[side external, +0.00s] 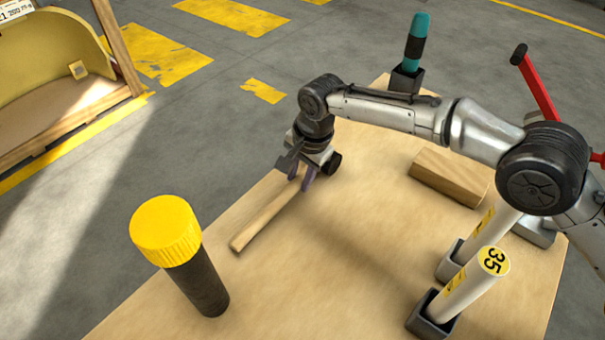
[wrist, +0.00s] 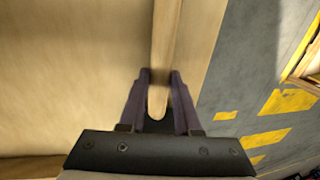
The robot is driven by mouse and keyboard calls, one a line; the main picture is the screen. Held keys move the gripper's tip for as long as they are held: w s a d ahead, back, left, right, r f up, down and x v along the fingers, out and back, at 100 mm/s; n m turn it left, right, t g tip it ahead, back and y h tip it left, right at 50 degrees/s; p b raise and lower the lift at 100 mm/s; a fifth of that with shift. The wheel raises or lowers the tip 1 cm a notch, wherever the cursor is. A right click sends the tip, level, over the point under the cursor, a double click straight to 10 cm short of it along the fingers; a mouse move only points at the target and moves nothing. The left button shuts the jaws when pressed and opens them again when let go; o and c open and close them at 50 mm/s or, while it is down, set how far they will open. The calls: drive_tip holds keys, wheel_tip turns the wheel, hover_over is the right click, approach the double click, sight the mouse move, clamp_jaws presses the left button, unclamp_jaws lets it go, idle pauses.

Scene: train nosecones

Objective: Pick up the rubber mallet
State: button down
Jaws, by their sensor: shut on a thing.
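My gripper (side external: 304,178) is low over the table's left edge, with its purple fingers pointing down. It is shut on a pale wooden stick (side external: 264,221), which looks like a handle. The stick lies close along the tabletop, its far part reaching toward the lower left. In the wrist view, the stick's rounded end (wrist: 158,98) sits between the fingers (wrist: 159,78), and the rest runs out of the top. I see no mallet head on the visible part of the stick. A thick dark cylinder with a ribbed yellow top (side external: 165,232) stands at the near left; I cannot tell whether it is a mallet.
The wooden table (side external: 330,270) is clear in the middle. A wooden block (side external: 449,178) lies at the right. Two white tubes stand in dark holders (side external: 432,315) at the front right. A teal-handled tool (side external: 416,38) stands in a holder at the back. A red-handled lever (side external: 537,88) is behind my arm.

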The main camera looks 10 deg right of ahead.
drive_tip(key=shift+w+r, duration=0.1)
drive_tip(key=shift+r, duration=0.55)
wheel_tip(320, 180, up, 2)
drive_tip(key=shift+r, duration=0.1)
drive_tip(key=s+d+r, duration=0.9)
drive_tip(key=s, duration=0.1)
drive_tip(key=shift+s+d+r, duration=0.2)
drive_tip(key=shift+d+r, duration=0.05)
drive_tip(key=c, duration=1.3)
unclamp_jaws()
clamp_jaws()
